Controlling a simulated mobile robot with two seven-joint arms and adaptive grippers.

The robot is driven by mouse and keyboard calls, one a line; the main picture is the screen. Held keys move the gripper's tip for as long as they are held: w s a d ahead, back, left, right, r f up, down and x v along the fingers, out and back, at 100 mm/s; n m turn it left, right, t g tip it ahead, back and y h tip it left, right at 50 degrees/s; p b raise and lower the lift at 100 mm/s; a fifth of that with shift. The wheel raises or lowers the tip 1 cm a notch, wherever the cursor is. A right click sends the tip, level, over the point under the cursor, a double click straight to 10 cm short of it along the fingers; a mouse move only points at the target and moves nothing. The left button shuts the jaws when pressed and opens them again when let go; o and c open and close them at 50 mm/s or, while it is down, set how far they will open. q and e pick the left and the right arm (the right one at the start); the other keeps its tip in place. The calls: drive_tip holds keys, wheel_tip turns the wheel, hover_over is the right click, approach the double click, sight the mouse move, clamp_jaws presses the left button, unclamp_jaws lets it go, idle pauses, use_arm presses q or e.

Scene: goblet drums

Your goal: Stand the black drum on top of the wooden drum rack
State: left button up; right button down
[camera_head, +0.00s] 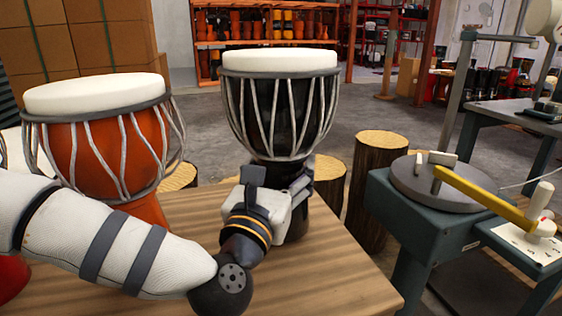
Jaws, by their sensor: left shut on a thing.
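The black drum (284,112) is upright, with a white head, a grey rim band and grey ropes. My left gripper (286,184) is shut on its narrow waist from the front left. The drum's foot shows partly behind the gripper, over a striped wooden top (330,285); I cannot tell whether it touches. I cannot tell whether this wooden top is the drum rack. A wooden-coloured shelf (268,43) with several small drums stands against the back wall. My right gripper is not in view.
A red-brown drum (92,140) stands close on the left, behind my left arm. Log stumps (376,175) stand behind the wooden top. A grey-green workbench (395,225) with a round plate (440,185) and a yellow bar (485,197) is on the right. Cardboard boxes (70,40) are stacked back left.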

use_arm(q)
wheel_tip(320, 180, down, 2)
drive_tip(key=shift+d+f, duration=0.1)
drive_tip(key=shift+f, duration=0.05)
drive_tip(key=o, duration=2)
drive_tip(key=shift+s+f, duration=0.1)
drive_tip(key=shift+f, duration=0.05)
drive_tip(key=shift+c, duration=0.2)
drive_tip(key=shift+r, duration=0.2)
drive_tip(key=p+v, duration=0.1)
drive_tip(key=v, duration=1.1)
